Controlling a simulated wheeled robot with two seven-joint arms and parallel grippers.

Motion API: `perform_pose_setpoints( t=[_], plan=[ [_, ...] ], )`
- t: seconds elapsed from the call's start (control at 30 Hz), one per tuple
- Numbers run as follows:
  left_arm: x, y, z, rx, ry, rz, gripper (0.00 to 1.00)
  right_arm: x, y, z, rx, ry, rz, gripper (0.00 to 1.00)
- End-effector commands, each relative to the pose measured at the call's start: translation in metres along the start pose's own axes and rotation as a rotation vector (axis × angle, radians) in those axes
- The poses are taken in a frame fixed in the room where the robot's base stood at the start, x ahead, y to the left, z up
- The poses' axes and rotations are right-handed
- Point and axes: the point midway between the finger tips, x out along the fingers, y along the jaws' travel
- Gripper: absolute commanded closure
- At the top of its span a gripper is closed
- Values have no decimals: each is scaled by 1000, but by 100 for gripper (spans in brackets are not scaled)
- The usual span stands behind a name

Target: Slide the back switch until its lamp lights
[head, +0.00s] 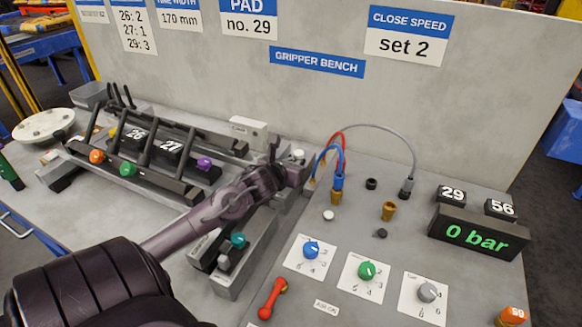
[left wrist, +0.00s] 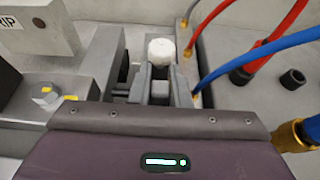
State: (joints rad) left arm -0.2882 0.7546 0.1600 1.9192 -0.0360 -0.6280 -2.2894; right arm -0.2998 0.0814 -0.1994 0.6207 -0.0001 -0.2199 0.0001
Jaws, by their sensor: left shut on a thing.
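My left gripper (head: 294,176) is at the back end of the fixture beside the hose panel. In the left wrist view its fingers (left wrist: 153,86) point down onto a narrow grey rail and are shut on the small slider of the back switch, which they mostly hide. A white round cap (left wrist: 161,52), seemingly the switch's lamp, stands just beyond the fingertips. It looks plain white, with no glow that I can make out. It also shows in the head view (head: 298,154). My right gripper is not in view.
Red and blue hoses (left wrist: 280,45) rise close to the right of the fingers. A grey block (left wrist: 38,28) stands at left. The panel has a blue dial (head: 311,249), a green dial (head: 367,270), a red lever (head: 272,298) and a display (head: 478,234) reading 0 bar.

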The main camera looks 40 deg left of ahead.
Motion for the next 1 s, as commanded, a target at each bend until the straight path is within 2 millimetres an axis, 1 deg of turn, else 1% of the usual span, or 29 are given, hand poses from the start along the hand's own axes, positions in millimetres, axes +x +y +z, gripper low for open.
perform_pose_setpoints(
  t=[0.17,0.2,0.33,0.37,0.63,0.73,0.87,1.0],
  plan=[
    [0,0,-1,0,2,0,100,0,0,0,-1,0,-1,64],
    [0,0,-1,0,2,0,81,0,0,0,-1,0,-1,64],
    [0,0,-1,0,2,0,64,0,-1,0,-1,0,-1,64],
    [0,0,-1,0,2,0,62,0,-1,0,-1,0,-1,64],
    [-1,0,-1,0,1,0,62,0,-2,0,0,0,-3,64],
    [-5,0,-2,0,1,0,62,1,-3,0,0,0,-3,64],
    [-20,0,-3,3,3,-1,62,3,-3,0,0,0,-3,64],
    [-41,0,-4,2,4,-1,62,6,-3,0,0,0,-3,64]
  ],
)
